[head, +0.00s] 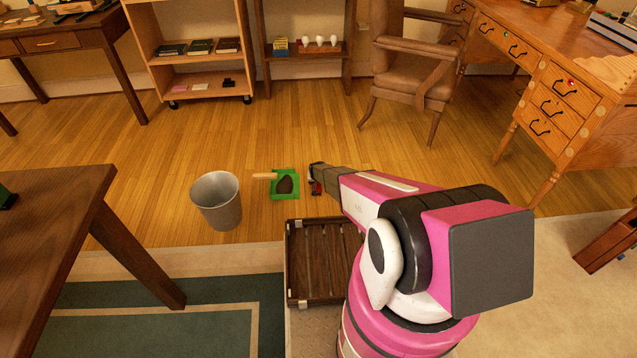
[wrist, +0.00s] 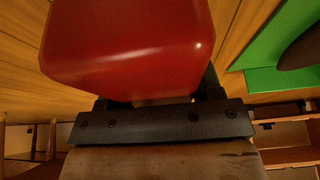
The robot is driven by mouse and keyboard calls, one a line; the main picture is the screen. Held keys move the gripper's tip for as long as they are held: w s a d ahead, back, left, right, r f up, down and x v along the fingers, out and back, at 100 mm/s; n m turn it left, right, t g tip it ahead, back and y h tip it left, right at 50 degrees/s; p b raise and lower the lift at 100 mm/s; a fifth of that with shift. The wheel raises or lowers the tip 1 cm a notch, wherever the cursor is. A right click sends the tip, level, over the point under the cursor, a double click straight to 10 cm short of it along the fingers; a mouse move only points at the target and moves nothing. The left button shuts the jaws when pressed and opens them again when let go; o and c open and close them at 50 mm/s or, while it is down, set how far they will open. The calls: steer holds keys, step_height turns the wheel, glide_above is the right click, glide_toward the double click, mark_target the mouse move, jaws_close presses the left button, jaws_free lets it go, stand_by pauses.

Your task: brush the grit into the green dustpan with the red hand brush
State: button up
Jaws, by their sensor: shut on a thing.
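The green dustpan (head: 292,173) lies on the wood floor with its pale handle pointing left. A dark oval patch (head: 285,184) shows on it; I cannot tell whether this is the grit. No separate grit can be made out on the floor. My gripper (head: 316,181) is low, just right of the dustpan, and shut on the red hand brush (head: 317,188). In the wrist view the red brush (wrist: 130,45) fills the upper middle, in front of my gripper (wrist: 160,101). The dustpan (wrist: 262,80) shows there at the upper right. The brush's underside is hidden.
A metal bin (head: 217,203) stands left of the dustpan. A dark slatted crate (head: 303,262) is in front of it. A dark table (head: 60,215) is at the left, a chair (head: 405,60) and desk (head: 560,70) at the right. Floor behind the dustpan is clear.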

steer(key=shift+w+a, duration=0.15)
steer(key=shift+a, duration=0.7)
steer(key=shift+w+a, duration=0.1)
steer(key=shift+a, duration=0.75)
steer(key=shift+w+a+f, duration=0.1)
steer(key=shift+w+a, duration=0.05)
steer(key=shift+a, duration=0.7)
steer(key=shift+w+a, duration=0.1)
steer(key=shift+a, duration=0.7)
steer(key=d+r, duration=0.3)
steer(key=r, duration=0.4)
steer(key=shift+r, duration=0.1)
